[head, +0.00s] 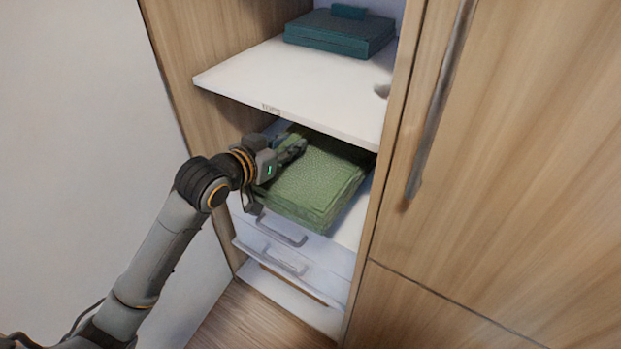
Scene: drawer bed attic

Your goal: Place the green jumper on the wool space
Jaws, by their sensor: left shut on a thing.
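The green jumper (318,184) is a folded, textured stack in the lower open compartment of the wardrobe, over the white lower shelf (352,219). My left gripper (280,168) is at the jumper's left side, shut on it, with one finger over its top; the lower finger is partly hidden. I cannot tell whether the jumper rests fully on the shelf or is slightly raised. A small label (271,107) is on the front edge of the upper shelf (300,78); its text is too small to read. My right gripper is not in view.
A dark teal folded item (340,34) lies on the upper shelf, above the jumper. White drawers with handles (283,262) are below. A closed wooden door with a long handle (440,100) stands at the right. A white wall is at the left.

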